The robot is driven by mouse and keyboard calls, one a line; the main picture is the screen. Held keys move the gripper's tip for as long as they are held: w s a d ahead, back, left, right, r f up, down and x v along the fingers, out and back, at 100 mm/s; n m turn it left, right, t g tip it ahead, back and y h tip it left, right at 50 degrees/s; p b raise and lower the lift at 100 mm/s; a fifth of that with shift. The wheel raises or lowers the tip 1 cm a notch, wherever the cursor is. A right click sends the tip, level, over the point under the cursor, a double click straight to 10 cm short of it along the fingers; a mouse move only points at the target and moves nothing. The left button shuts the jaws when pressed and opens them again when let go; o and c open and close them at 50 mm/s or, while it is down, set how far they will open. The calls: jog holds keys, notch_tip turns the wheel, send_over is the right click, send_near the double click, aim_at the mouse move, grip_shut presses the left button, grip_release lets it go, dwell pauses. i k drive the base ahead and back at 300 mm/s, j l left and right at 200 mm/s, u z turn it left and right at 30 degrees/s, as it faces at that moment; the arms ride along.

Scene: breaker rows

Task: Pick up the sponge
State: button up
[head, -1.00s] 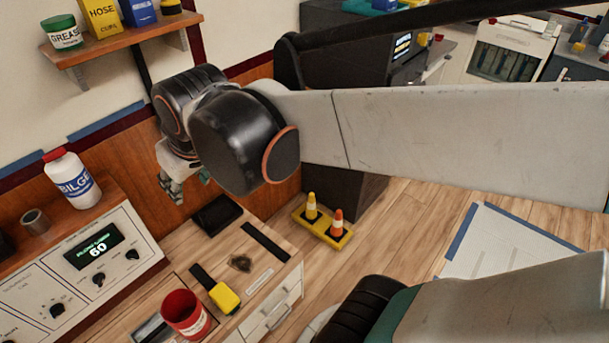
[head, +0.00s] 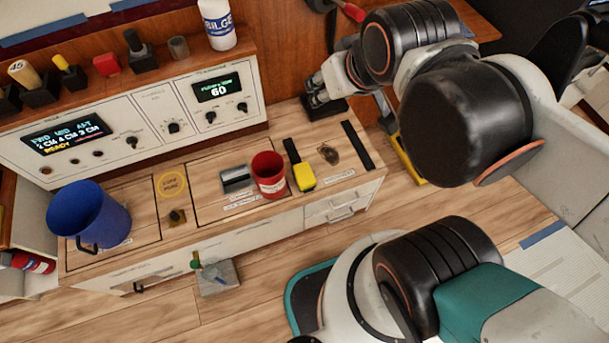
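A small yellow block (head: 304,177) lies on the wooden counter in the head view, at the end of a black strip and just right of a red cup. It may be the sponge, but I cannot tell for sure. My gripper (head: 313,98) is over the back of the counter, beside a black square pad (head: 325,108) and apart from the yellow block. Its fingers are small and partly overlapping, so their opening is unclear. I see nothing held in it.
A red cup (head: 269,175) and a grey-and-black block (head: 236,179) stand left of the yellow block. A blue bucket (head: 88,214) is at the counter's left. The control panel (head: 150,118) with a white bottle (head: 218,25) above borders the back. Drawers (head: 342,206) face the floor.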

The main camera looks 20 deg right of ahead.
aim_at(303, 176)
jog(key=k+j, duration=0.15)
jog(key=k, duration=0.3)
jog(key=k+j, duration=0.15)
jog(key=k, duration=0.3)
jog(key=k+j, duration=0.15)
jog(key=k, duration=0.3)
